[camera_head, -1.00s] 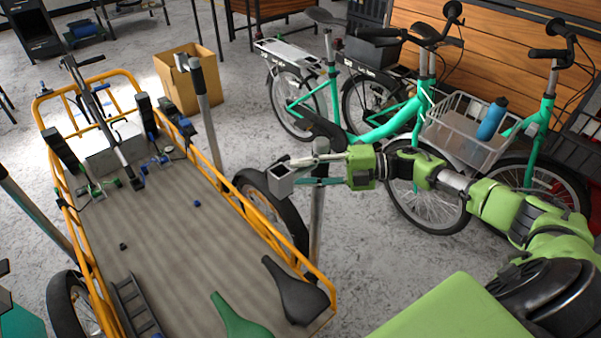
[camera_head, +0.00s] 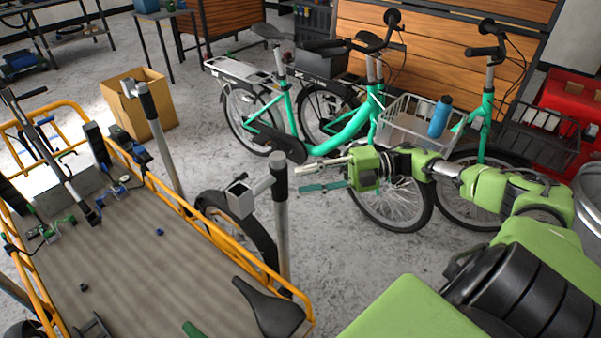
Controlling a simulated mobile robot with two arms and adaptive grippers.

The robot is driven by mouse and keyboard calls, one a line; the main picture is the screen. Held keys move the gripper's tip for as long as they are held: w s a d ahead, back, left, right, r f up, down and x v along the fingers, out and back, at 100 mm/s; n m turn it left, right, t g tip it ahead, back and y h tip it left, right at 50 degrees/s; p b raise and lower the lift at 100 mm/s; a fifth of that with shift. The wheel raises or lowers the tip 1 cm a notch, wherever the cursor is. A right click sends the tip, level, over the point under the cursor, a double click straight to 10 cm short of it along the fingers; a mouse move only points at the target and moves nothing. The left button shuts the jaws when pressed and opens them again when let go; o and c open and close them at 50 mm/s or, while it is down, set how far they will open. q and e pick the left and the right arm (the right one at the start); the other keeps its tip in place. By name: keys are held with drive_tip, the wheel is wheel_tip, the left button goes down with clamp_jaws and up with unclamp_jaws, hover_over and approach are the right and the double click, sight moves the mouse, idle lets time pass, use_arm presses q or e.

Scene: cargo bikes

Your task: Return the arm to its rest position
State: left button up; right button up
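My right arm (camera_head: 497,190) comes in from the lower right and stretches left across the view. Its green gripper (camera_head: 303,178) is level, with two fingers spread apart and nothing between them. The fingertips point left, just right of an upright grey post (camera_head: 281,232) with a black top. A square metal tube end (camera_head: 240,200) sticks out left from that post. The gripper appears apart from the post. My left gripper is not in view.
An orange-framed cargo bike (camera_head: 150,270) with a black saddle (camera_head: 268,308) on its bed fills the lower left. Teal bikes (camera_head: 345,132) stand behind my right arm, one with a wire basket (camera_head: 400,130) holding a blue bottle (camera_head: 440,117). A cardboard box (camera_head: 140,103) stands at the back left.

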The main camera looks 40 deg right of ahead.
drive_tip(key=w+d+f+m+t+h, duration=0.25)
drive_tip(key=f+m, duration=0.25)
drive_tip(key=f, duration=0.4)
drive_tip(key=w+d+f+m+t+h, duration=0.1)
drive_tip(key=f+m+t+h, duration=0.3)
drive_tip(key=f, duration=0.4)
drive_tip(key=s+a+f+m+g+h, duration=0.1)
drive_tip(key=s+f+m+g+h, duration=0.15)
drive_tip(key=s+f+m, duration=0.65)
drive_tip(key=s+a+f+m+g+h, duration=0.15)
drive_tip(key=f+h, duration=0.25)
drive_tip(key=f, duration=1.1)
drive_tip(key=s+a+f+m+g+h, duration=0.1)
drive_tip(key=s+a+f+m+g, duration=0.3)
drive_tip(key=s+f, duration=0.85)
drive_tip(key=s+a+f+m+g, duration=0.1)
drive_tip(key=s+a+f+g, duration=0.1)
drive_tip(key=s+a, duration=0.5)
drive_tip(key=s+a+f+m+g, duration=0.1)
drive_tip(key=s+a+f+g, duration=0.2)
drive_tip(key=s+a, duration=0.4)
drive_tip(key=s+g, duration=0.1)
drive_tip(key=s, duration=0.7)
drive_tip(key=shift+s+f+p, duration=0.15)
drive_tip(key=shift+f+p, duration=0.2)
drive_tip(key=shift+p, duration=0.05)
